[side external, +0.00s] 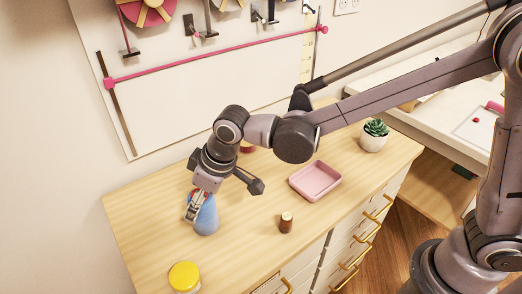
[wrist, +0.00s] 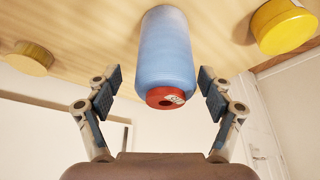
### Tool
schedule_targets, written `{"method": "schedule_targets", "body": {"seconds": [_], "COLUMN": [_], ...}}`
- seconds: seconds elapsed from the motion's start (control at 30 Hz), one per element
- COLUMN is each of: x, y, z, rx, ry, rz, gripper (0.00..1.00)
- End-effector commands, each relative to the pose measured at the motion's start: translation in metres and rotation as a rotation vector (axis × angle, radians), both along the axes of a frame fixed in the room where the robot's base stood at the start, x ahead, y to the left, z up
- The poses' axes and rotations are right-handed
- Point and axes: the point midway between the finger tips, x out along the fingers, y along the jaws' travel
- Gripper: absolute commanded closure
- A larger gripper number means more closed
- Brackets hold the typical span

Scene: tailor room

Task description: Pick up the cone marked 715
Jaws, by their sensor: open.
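A blue cone of thread (side external: 207,219) stands on the wooden dresser top, below and partly behind my gripper (side external: 197,206). In the wrist view the cone (wrist: 165,50) lies between my two open fingers (wrist: 159,95), with its red end (wrist: 164,97) toward the camera. A gap shows on each side, and neither finger visibly touches it. A small white label sits on the red end; its number is too small to read.
A yellow-lidded jar (side external: 185,276) stands at the front left, and a brown spool (side external: 286,222) to the cone's right. A pink tray (side external: 315,182) and a potted succulent (side external: 374,136) stand farther right. A red object (side external: 246,148) is partly hidden behind my arm. The wall is behind.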

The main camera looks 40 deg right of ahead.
Motion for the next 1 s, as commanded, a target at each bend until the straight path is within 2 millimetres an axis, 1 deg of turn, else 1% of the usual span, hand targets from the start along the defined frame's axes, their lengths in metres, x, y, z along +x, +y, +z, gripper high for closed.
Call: {"method": "schedule_targets", "body": {"seconds": [0.13,0.3,0.43,0.63,0.67,0.7,0.77,0.8,0.83,0.87,1.0], "x": [0.001,0.007,0.008,0.008,0.008,0.008,0.008,0.008,0.008,0.008,0.008], "y": [0.007,0.011,0.012,0.012,0.012,0.012,0.012,0.012,0.012,0.012,0.012], "z": [-0.021,-0.037,-0.042,-0.042,-0.042,-0.042,-0.042,-0.042,-0.042,-0.042,-0.042], "rx": [0.0,0.0,0.0,0.0,0.0,0.0,0.0,0.0,0.0,0.0,0.0], "ry": [0.0,0.0,0.0,0.0,0.0,0.0,0.0,0.0,0.0,0.0,0.0], "rz": [0.001,-0.001,0.0,0.0,0.0,0.0,0.0,0.0,0.0,0.0,0.0], "gripper": [0.19,0.19,0.19,0.19,0.25,0.37,0.54,0.66,0.74,0.8,0.8]}}
